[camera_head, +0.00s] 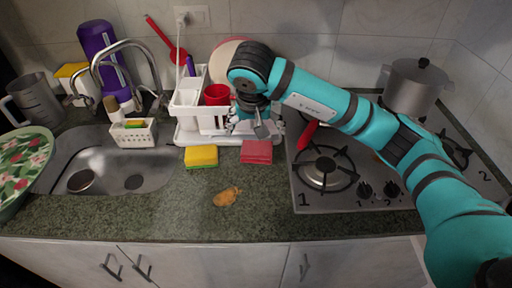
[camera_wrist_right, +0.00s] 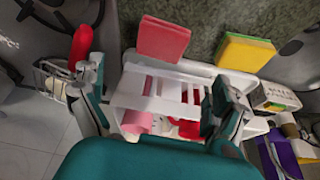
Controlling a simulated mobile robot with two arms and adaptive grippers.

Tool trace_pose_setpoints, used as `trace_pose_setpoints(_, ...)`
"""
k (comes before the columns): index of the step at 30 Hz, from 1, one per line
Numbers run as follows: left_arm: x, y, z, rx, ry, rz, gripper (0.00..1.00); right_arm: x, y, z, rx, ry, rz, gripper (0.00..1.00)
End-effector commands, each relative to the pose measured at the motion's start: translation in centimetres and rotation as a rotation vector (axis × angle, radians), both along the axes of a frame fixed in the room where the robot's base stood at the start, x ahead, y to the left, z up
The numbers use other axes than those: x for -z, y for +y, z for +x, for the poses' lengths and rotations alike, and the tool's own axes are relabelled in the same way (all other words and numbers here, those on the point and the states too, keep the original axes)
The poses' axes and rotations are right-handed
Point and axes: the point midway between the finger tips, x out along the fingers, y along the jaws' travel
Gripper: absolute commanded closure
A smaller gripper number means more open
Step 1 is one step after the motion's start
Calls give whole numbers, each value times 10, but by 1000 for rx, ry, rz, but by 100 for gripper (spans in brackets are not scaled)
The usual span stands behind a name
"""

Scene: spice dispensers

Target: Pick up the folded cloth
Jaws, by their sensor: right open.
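The folded cloth (camera_head: 256,151), a pinkish-red flat square, lies on the green stone counter just in front of the white dish rack. In the right wrist view the cloth (camera_wrist_right: 163,39) is at the top centre, beyond my fingertips. My right gripper (camera_head: 256,127) is over the front of the dish rack, behind the cloth and apart from it. In the wrist view my right gripper (camera_wrist_right: 158,82) has its fingers spread wide with nothing held between them; rack bars show behind the gap. My left gripper is not in view.
The dish rack (camera_head: 187,133) holds a red cup (camera_head: 217,94). A yellow-green sponge (camera_head: 202,156) lies left of the cloth. An orange-brown crumpled piece (camera_head: 227,196) lies in front. The stove (camera_head: 340,196) is right, the sink (camera_head: 108,170) left. The front counter is mostly clear.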

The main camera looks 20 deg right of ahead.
Motion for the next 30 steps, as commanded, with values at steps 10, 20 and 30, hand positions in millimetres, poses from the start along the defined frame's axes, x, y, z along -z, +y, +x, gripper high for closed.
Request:
trace_pose_setpoints(10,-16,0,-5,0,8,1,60,58,-9,23,1,2,2,0)
trace_pose_setpoints(20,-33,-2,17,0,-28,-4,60,88,-11,28,2,6,1,0)
trace_pose_setpoints(30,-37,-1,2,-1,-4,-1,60,116,-15,38,0,0,1,0)
